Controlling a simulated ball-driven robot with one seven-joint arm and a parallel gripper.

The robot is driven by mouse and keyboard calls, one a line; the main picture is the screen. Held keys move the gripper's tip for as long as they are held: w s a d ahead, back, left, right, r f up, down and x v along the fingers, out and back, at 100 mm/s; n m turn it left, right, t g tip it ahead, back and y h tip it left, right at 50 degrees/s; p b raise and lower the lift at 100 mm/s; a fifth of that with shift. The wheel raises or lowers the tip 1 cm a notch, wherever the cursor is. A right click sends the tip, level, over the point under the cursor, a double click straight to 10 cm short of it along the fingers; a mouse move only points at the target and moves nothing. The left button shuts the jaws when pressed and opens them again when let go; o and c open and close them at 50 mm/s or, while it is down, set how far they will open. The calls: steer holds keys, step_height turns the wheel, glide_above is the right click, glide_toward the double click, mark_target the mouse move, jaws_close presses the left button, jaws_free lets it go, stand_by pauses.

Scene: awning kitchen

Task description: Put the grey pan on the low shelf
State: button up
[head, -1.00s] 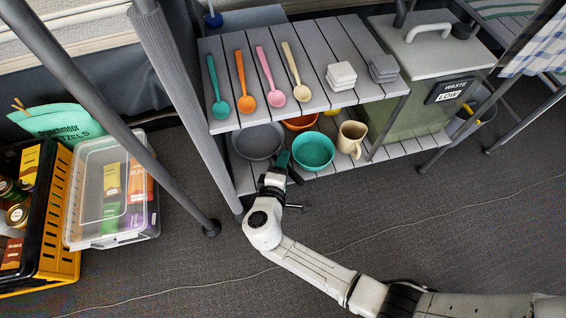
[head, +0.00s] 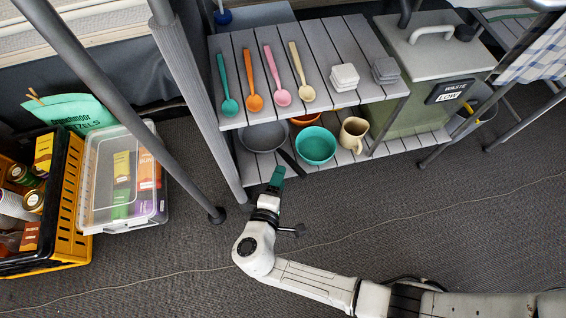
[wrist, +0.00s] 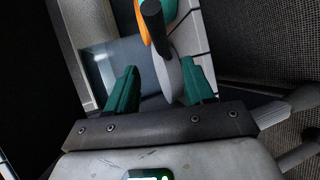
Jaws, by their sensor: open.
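The grey pan (head: 264,137) lies on the low shelf (head: 248,171), at its left end and partly under the upper shelf. Its dark handle (head: 291,162) sticks out over the shelf's front edge. My gripper (head: 277,174), with green fingers, is just in front of the shelf, left of the handle and apart from it. The wrist view shows the fingers (wrist: 161,72) spread. There a dark handle end (wrist: 153,18) and a grey rounded surface (wrist: 172,76), seemingly the pan, appear beyond and between them. The pan's back is hidden by the upper shelf.
A teal bowl (head: 316,146), an orange bowl (head: 305,119) and a beige mug (head: 353,133) stand on the low shelf, right of the pan. Several spoons lie on the upper shelf (head: 320,60). A tent pole (head: 207,120) stands left. The floor in front is clear.

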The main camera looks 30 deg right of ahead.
mark_target(306, 178)
steer(key=shift+v, duration=1.3)
steer(key=d+m+g, duration=0.1)
steer(key=d, duration=0.1)
steer(key=s+d+m+g, duration=0.1)
steer(key=d, duration=0.1)
steer(key=s+d+m+g, duration=0.1)
steer(key=d, duration=0.2)
steer(key=shift+g, duration=0.3)
steer(key=s+d+m+g+y, duration=0.5)
steer(key=s+d+g, duration=0.1)
steer(key=s+d, duration=0.35)
steer(key=s+a+r+m+y, duration=0.1)
steer(key=s+a+r+y, duration=0.1)
steer(key=s+r+y, duration=0.3)
steer(key=shift+s+a+r, duration=0.2)
steer(key=shift+a+r, duration=0.05)
steer(key=shift+r, duration=0.05)
step_height(306, 178, up, 38)
steer(key=p, duration=3.8)
steer(key=shift+f, duration=0.2)
